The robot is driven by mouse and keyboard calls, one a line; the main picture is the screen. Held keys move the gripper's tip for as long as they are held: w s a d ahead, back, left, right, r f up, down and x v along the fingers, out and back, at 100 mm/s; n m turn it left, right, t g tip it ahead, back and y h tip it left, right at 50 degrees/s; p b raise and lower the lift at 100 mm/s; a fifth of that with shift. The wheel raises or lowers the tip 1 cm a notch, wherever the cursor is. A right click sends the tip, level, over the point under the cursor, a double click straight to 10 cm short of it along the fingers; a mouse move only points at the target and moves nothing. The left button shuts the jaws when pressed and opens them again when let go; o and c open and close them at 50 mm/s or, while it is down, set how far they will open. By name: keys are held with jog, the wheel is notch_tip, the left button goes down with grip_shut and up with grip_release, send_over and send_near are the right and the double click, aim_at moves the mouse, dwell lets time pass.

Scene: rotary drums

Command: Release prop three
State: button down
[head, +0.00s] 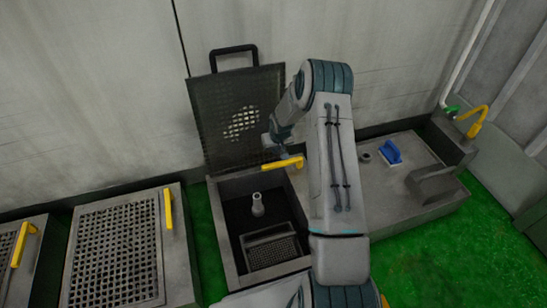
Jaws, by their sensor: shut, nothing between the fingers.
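The open box (226,235) stands in the middle, with its meshed lid (240,115) raised upright against the wall. A yellow bar (283,163) lies roughly level at the box's back right, near the lid's lower edge; I take it for the third prop. Two similar yellow bars stand tilted on the closed boxes, one on the near box (168,208) and one at the far left (20,246). My gripper (283,151) is shut and empty, just above the third yellow bar. It is small and partly hidden, so I cannot tell whether it touches the bar.
Inside the open box are a grey post (258,205) and a small meshed basket (271,252). To the right, a grey bench (405,205) holds a blue block (390,152); a yellow spout (474,118) stands behind. Green floor (432,258) is clear at front right.

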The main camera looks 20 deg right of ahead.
aim_at(274, 164)
jog(key=b+x, duration=0.4)
jog(key=x, duration=0.5)
jog(key=shift+f, duration=0.4)
jog(key=shift+s+r+n+y+p, duration=0.1)
jog(key=shift+s+n+y+p, duration=0.3)
jog(key=shift+s+n+p, duration=0.6)
jog(key=s+d+n+g+y, duration=0.1)
jog(key=s+d+n, duration=0.1)
jog(key=s+n, duration=0.1)
jog(key=s+d+n+g+y, duration=0.1)
jog(key=s+d+n, duration=0.1)
jog(key=n, duration=0.3)
jog(key=s+d+n+p, duration=0.1)
jog(key=s+d+n, duration=0.1)
jog(key=s+n, duration=0.2)
jog(key=shift+s+d+n+g+y, duration=0.35)
jog(key=shift+s+n+g+y, duration=0.05)
jog(key=shift+s, duration=0.15)
jog(key=shift+s+d+n+g+b, duration=0.15)
jog(key=shift+s+d+n+b, duration=0.05)
jog(key=shift+d+n, duration=0.3)
jog(key=shift+s+d+n+g+b, duration=0.15)
jog(key=shift+d+n, duration=0.3)
jog(key=shift+n, duration=0.05)
jog(key=shift+s+d, duration=0.15)
jog(key=shift+d, duration=0.65)
jog(key=shift+d, duration=0.25)
